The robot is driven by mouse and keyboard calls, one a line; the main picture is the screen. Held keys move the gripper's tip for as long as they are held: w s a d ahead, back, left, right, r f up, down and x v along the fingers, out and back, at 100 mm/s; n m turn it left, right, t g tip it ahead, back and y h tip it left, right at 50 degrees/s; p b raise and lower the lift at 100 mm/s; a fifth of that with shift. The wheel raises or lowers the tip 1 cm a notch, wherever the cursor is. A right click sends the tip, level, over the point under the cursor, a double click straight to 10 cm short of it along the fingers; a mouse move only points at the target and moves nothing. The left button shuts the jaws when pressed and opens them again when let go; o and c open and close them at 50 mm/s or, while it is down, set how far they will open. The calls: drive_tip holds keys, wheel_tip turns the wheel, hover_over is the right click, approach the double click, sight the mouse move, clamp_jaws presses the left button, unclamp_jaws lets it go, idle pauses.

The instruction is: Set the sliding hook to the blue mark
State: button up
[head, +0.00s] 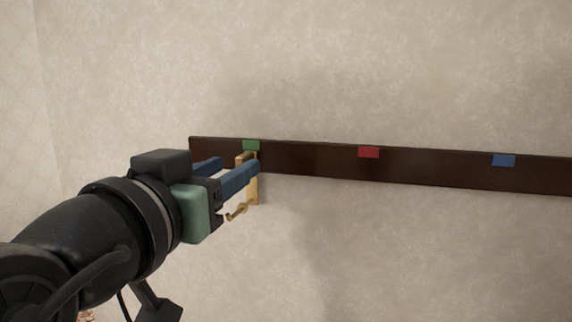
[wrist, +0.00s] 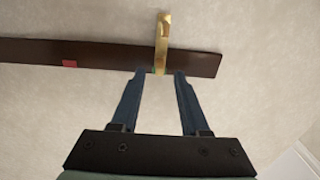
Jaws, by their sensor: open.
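A brass sliding hook (head: 253,187) hangs on a dark wooden rail (head: 310,160), directly below the green mark (head: 251,145). In the wrist view the hook (wrist: 162,42) crosses the rail (wrist: 100,52) near the rail's end. The blue mark (head: 503,160) is on the same rail, far to the right in the head view. My gripper (head: 232,170) is open at the hook, with one blue finger to each side of it. In the wrist view the fingertips of my gripper (wrist: 160,73) reach the rail's edge, apart from the hook. The head view hides part of the hook behind a finger.
A red mark (head: 369,152) sits on the rail between the green and blue marks. It also shows in the wrist view (wrist: 70,63). The rail is clear of other objects, and the plain wall (head: 420,245) below it is bare.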

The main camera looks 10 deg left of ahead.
drive_tip(key=shift+w+r, duration=0.1)
drive_tip(key=shift+w, duration=1)
clamp_jaws()
idle(0.7)
